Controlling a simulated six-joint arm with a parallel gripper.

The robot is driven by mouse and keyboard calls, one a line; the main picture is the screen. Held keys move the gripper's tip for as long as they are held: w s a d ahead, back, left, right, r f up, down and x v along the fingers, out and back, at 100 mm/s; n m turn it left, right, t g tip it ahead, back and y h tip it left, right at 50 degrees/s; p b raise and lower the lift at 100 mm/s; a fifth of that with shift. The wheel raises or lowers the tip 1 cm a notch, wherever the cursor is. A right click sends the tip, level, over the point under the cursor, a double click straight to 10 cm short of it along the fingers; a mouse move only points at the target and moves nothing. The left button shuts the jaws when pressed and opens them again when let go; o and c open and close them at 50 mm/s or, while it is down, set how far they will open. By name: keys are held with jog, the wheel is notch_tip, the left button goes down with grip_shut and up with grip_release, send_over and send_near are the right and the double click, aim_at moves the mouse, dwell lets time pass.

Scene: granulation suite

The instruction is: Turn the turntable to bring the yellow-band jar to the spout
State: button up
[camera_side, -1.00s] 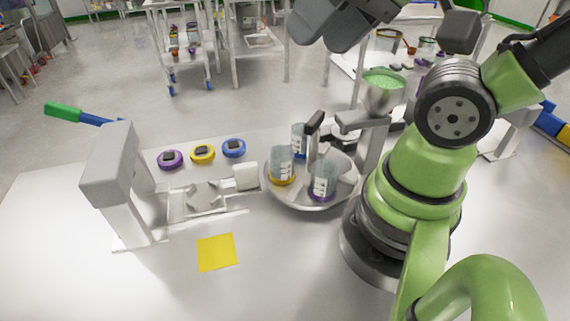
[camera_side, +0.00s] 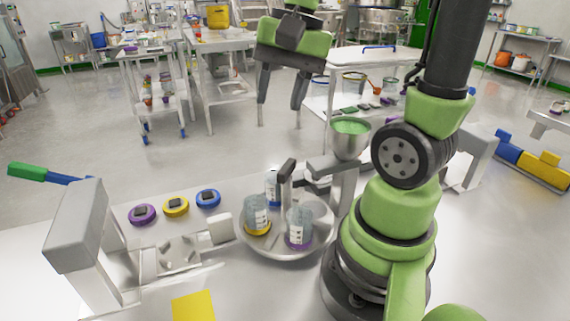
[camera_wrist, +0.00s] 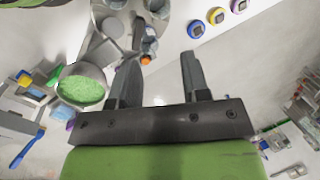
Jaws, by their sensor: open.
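The round grey turntable (camera_side: 283,249) stands on the table and bears three clear jars. The yellow-band jar (camera_side: 256,216) is at its left, the purple-band jar (camera_side: 299,228) at front right, the blue-band jar (camera_side: 271,187) at the back. A dark upright post (camera_side: 286,182) rises among them. The funnel (camera_side: 350,142) of green granules is on a stand at the turntable's right rear; its spout outlet is not clear. The yellow-band jar is on the side away from it. My gripper (camera_side: 280,112) is open and empty, above and apart from the turntable. The wrist view shows both fingers (camera_wrist: 160,62) apart.
Purple (camera_side: 142,214), yellow (camera_side: 176,206) and blue (camera_side: 208,198) lids lie left of the turntable. A grey frame (camera_side: 80,235) and a green-and-blue handle (camera_side: 40,173) stand farther left. A yellow square (camera_side: 193,306) lies in front. Carts and shelves are behind.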

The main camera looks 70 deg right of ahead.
aim_at(287, 165)
jog(key=d+f+m+g+y, duration=0.2)
jog(key=d+f+m, duration=0.3)
jog(key=d+m, duration=0.15)
jog(key=shift+n, duration=0.45)
jog(key=x, duration=0.9)
jog(key=shift+a, duration=0.3)
jog(key=shift+c, duration=0.4)
grip_shut()
